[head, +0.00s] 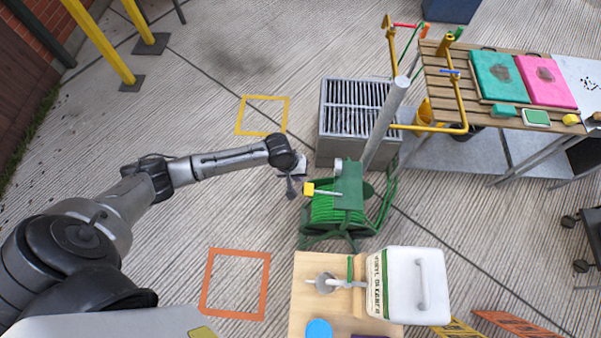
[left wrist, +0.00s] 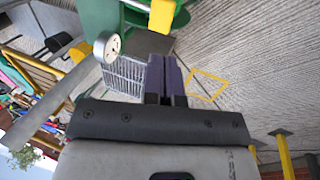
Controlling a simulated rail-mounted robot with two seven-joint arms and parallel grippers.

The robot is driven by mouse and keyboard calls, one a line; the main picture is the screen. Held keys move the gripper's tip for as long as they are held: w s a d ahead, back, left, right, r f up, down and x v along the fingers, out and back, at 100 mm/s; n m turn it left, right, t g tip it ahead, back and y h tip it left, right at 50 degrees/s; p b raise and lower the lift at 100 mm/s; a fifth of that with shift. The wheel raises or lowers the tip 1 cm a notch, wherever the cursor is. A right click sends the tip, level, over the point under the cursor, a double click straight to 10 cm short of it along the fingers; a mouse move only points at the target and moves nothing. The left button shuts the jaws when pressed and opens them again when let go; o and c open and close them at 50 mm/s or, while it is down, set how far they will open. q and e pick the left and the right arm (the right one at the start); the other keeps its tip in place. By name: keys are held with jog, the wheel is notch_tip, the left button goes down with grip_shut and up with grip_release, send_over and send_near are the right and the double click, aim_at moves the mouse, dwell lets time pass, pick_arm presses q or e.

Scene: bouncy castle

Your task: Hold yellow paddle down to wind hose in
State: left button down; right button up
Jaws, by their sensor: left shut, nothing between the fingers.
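The yellow paddle (head: 308,189) sits on a short lever at the left of the green hose reel (head: 348,190). Green hose (head: 330,210) is wound on the drum. My left gripper (head: 291,187) is just left of the paddle in the head view, with its fingers shut and empty. In the left wrist view the shut dark fingers (left wrist: 165,75) point toward the paddle (left wrist: 161,16), with a gap showing between tips and paddle. Contact does not show. My right gripper is not in view.
A grated grey box (head: 355,110) stands behind the reel, with a slanted grey pole (head: 385,122) beside it. A wooden table (head: 310,275) with a white canister (head: 410,285) is in front. A slatted bench (head: 455,95) is at right. Floor at left is open, with orange (head: 236,283) and yellow (head: 262,116) squares.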

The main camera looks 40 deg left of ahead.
pick_arm(q)
jog(key=shift+v, duration=0.95)
jog(key=shift+w+d, duration=0.1)
